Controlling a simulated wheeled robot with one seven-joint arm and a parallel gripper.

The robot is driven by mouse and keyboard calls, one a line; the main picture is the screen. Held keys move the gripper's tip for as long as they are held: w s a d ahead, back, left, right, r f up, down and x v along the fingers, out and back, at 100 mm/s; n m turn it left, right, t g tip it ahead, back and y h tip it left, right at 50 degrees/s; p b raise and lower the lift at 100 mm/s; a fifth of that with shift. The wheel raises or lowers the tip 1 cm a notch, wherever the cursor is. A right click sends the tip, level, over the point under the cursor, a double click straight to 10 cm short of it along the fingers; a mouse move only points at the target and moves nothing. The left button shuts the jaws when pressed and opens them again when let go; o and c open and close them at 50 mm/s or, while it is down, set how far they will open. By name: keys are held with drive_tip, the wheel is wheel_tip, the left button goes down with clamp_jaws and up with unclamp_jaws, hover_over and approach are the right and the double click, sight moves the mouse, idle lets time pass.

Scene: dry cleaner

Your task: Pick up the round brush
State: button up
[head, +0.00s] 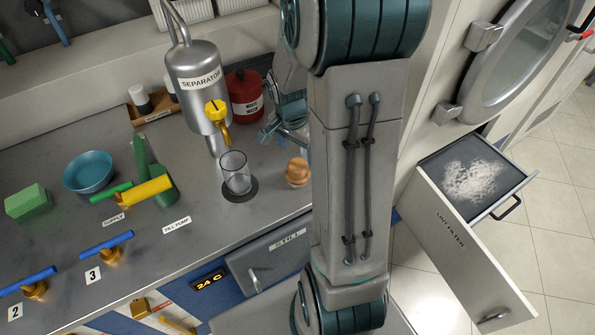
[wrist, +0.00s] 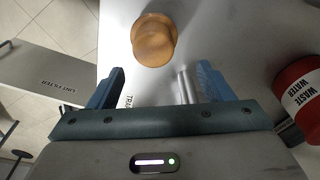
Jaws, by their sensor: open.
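The round brush (head: 298,172) stands on the grey counter near its front edge, beside my arm in the head view. It has a wooden, knob-like top. In the wrist view the brush (wrist: 154,40) is ahead of my fingertips, roughly in line with the gap between them. My gripper (wrist: 153,85) is open and empty, its two blue fingers apart and not touching the brush. In the head view part of my gripper (head: 283,122) shows behind the brush, and my arm hides some of it. The underside of the brush is hidden.
A glass beaker (head: 236,173) stands left of the brush, below the separator (head: 203,85) and its yellow tap. A red waste water can (head: 244,97) stands behind; it is close on the right in the wrist view (wrist: 302,95). An open lint filter drawer (head: 470,220) juts out at right.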

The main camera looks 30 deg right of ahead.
sight(298, 164)
drive_tip(key=shift+s+f, duration=0.2)
drive_tip(key=shift+f, duration=1.35)
drive_tip(key=shift+s+f, duration=0.2)
drive_tip(key=shift+f, duration=1.3)
drive_tip(key=c, duration=1.1)
